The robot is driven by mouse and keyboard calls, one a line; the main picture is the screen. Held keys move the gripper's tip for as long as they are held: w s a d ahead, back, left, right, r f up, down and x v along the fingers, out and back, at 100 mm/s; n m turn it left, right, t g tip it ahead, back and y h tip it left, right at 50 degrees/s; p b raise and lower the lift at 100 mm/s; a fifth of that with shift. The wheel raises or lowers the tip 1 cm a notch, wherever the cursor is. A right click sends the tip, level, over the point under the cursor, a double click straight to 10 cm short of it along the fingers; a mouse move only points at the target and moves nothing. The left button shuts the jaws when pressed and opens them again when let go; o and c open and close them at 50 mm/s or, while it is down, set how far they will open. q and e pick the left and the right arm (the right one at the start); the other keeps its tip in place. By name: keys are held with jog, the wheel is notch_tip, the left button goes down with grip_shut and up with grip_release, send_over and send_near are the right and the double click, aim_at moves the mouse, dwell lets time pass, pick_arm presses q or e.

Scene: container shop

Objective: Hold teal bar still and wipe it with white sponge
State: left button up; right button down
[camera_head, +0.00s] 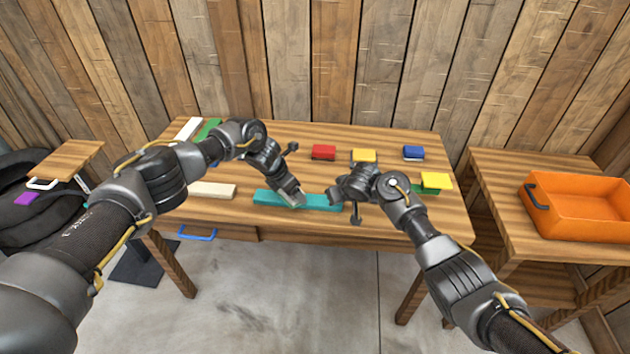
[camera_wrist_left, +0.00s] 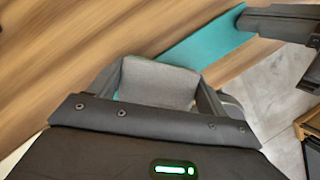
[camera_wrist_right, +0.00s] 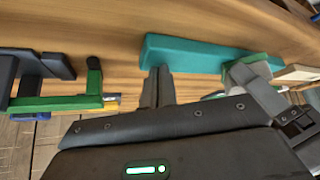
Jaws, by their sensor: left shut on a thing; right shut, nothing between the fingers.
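The teal bar (camera_head: 265,198) lies lengthwise along the table's front edge; it also shows in the left wrist view (camera_wrist_left: 205,42) and the right wrist view (camera_wrist_right: 190,52). My left gripper (camera_head: 292,198) is shut on the white sponge (camera_wrist_left: 158,82), which looks grey in shade. The sponge is at the middle of the bar, seemingly against its top; exact contact is hidden. My right gripper (camera_head: 335,198) is shut and empty at the bar's right end. In the right wrist view its closed fingertips (camera_wrist_right: 158,72) meet or nearly meet the bar's side.
A cream block (camera_head: 213,190) lies left of the bar. Red (camera_head: 323,152), yellow (camera_head: 364,155) and blue (camera_head: 413,153) pieces stand at the back. A yellow piece (camera_head: 437,180) sits on green at right. An orange bin (camera_head: 575,210) stands on the right table.

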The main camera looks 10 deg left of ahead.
pick_arm(q)
jog(key=shift+d, duration=0.25)
pick_arm(e)
jog(key=shift+s+d+f, duration=0.1)
jog(key=shift+s+f, duration=0.1)
jog(key=shift+f, duration=0.2)
pick_arm(q)
jog(key=shift+r, duration=3)
notch_tip(320, 180, up, 2)
jog(key=shift+w+r+p, duration=0.1)
jog(key=shift+w+p, duration=0.05)
jog(key=shift+p, duration=1)
pick_arm(e)
jog(key=shift+w+r, duration=0.2)
jog(key=shift+r, duration=0.9)
notch_tip(320, 180, up, 6)
jog(key=p, duration=0.5)
jog(key=shift+f, duration=0.25)
pick_arm(q)
notch_tip(320, 180, up, 5)
jog(key=shift+r, duration=0.2)
pick_arm(e)
jog(key=shift+f, duration=0.1)
